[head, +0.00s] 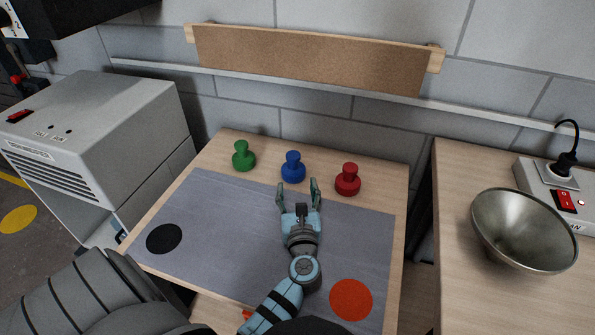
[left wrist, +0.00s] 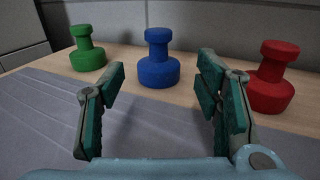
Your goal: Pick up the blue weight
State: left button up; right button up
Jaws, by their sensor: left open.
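The blue weight (head: 293,167) stands upright on the bare wood strip at the back of the table, between the green weight (head: 243,156) and the red weight (head: 348,180). My left gripper (head: 298,188) is open and empty over the grey mat, just in front of the blue weight and apart from it. In the left wrist view the blue weight (left wrist: 158,60) shows beyond and between the open fingers (left wrist: 160,95). The green weight (left wrist: 87,50) is left of the fingers, and the red weight (left wrist: 272,78) is partly behind the right finger. My right gripper is not in view.
The grey mat (head: 230,220) bears a black disc (head: 164,239) and an orange-red disc (head: 351,299). A metal bowl (head: 525,232) stands on the right-hand table. A grey machine (head: 100,130) is at left. A wooden board (head: 310,60) hangs on the wall behind.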

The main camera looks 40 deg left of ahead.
aim_at(294, 161)
pick_arm(q)
jog(key=x, duration=0.8)
jog(key=b+x, duration=0.1)
jog(key=x, duration=0.3)
jog(key=shift+a+r, duration=0.2)
jog(key=shift+r, duration=0.2)
jog(key=shift+d, duration=0.1)
grip_shut()
jog(key=shift+r, duration=0.15)
